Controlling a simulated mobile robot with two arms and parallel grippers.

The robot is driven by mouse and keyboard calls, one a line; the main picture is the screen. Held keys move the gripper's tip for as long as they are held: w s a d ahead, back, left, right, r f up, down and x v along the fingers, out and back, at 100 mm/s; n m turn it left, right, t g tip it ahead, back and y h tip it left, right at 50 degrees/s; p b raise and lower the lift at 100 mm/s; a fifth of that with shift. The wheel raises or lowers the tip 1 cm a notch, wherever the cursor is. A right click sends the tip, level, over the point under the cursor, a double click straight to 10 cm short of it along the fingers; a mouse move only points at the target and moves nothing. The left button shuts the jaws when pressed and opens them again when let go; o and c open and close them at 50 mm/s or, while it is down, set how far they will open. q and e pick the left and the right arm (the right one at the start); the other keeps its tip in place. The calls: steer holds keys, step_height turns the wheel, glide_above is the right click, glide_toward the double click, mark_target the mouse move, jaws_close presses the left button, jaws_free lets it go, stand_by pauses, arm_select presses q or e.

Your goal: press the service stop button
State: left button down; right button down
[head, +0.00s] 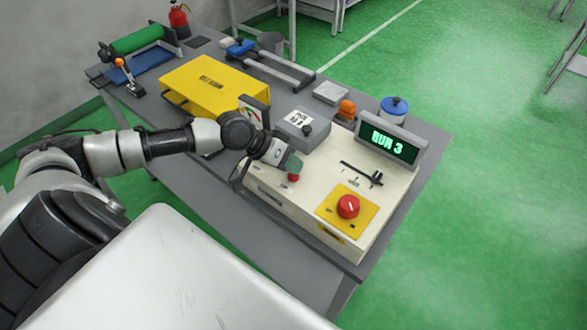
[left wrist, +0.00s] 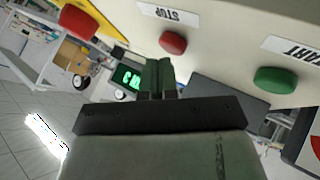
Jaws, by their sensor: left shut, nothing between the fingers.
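The cream control box (head: 320,190) stands at the near right end of the grey bench. A green button (left wrist: 275,80) beside a START label (left wrist: 290,48) is on the same face. My left gripper (left wrist: 158,62) is shut and empty, with its fingers close to the red button. I cannot tell whether they touch it. My right gripper is not in view.
A larger red knob (head: 348,206) sits on a yellow plate on the box top, near a black slider (head: 375,180). A yellow case (head: 215,85) lies to the left. A grey box (head: 302,128) and a blue-lidded jar (head: 394,108) stand behind. Green floor (head: 480,220) is clear at right.

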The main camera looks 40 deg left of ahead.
arm_select(q)
steer(key=shift+f, duration=0.4)
stand_by(0.4)
steer(key=shift+r+p, duration=0.95)
step_height(320, 180, up, 5)
steer(key=p, duration=0.5)
stand_by(0.6)
